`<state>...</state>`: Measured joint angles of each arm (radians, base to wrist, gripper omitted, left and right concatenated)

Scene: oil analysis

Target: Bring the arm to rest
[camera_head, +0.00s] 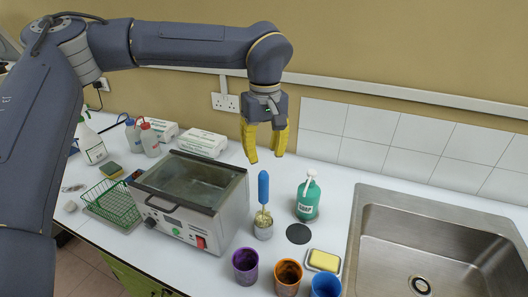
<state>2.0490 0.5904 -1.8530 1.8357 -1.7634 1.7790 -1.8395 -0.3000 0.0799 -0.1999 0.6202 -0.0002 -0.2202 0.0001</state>
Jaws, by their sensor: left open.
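My left arm (190,45) comes in from the left and reaches across the top of the head view. My left gripper (265,142) has yellow fingers that point down and stand apart, with nothing between them. It hangs above the white bench, over the area behind the blue-handled tool, and touches nothing that I can see. My right gripper is not in the picture.
A metal water bath (195,210) stands below left of the gripper. A blue-handled tool (263,188) stands upright in a small cup (263,228). A green bottle (308,198), several coloured cups and a sink (440,240) lie to the right. A green wire basket (112,205) is left.

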